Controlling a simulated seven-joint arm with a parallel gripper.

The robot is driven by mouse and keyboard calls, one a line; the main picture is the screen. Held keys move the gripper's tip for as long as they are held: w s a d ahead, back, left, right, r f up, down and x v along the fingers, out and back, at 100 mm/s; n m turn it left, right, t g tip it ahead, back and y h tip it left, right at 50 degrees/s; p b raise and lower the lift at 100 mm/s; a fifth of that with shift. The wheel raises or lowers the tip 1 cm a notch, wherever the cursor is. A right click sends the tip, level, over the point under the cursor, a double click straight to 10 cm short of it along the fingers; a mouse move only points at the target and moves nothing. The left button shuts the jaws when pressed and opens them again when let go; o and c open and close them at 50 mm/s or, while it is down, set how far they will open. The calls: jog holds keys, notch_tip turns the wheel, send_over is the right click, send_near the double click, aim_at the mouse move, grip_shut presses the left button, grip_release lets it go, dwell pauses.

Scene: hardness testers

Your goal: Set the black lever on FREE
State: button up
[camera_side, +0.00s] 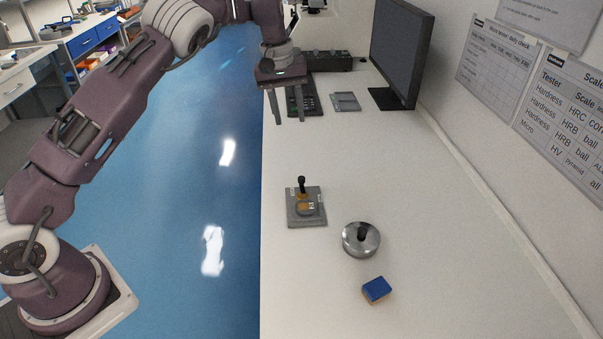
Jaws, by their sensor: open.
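The black lever (301,184) stands up from a grey square base plate (319,220) on the white bench. The plate has an orange-brown patch around the lever's foot, a round part at its front and small light labels. The labels are too small to read, so I cannot tell which setting the lever is on. My gripper (289,119) hangs in the air with its fingers pointing down, farther back than the lever and well above the bench. It is open, with nothing between its fingers, and apart from the lever.
A round metal piece with a black knob (361,239) and a blue-topped block (376,289) lie right and in front of the plate. A monitor (401,52), keyboard (309,97) and grey flat item (345,102) stand at the back. The bench between keyboard and plate is clear.

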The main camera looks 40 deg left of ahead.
jog(key=m+g, duration=0.1)
send_over(301, 177)
jog(key=shift+y, duration=0.4)
notch_tip(301, 177, down, 12)
jog(key=shift+r, duration=0.1)
notch_tip(301, 177, down, 8)
jog(key=shift+d+r, duration=0.1)
jog(key=shift+r, duration=0.15)
jog(key=shift+c, duration=0.4)
grip_shut()
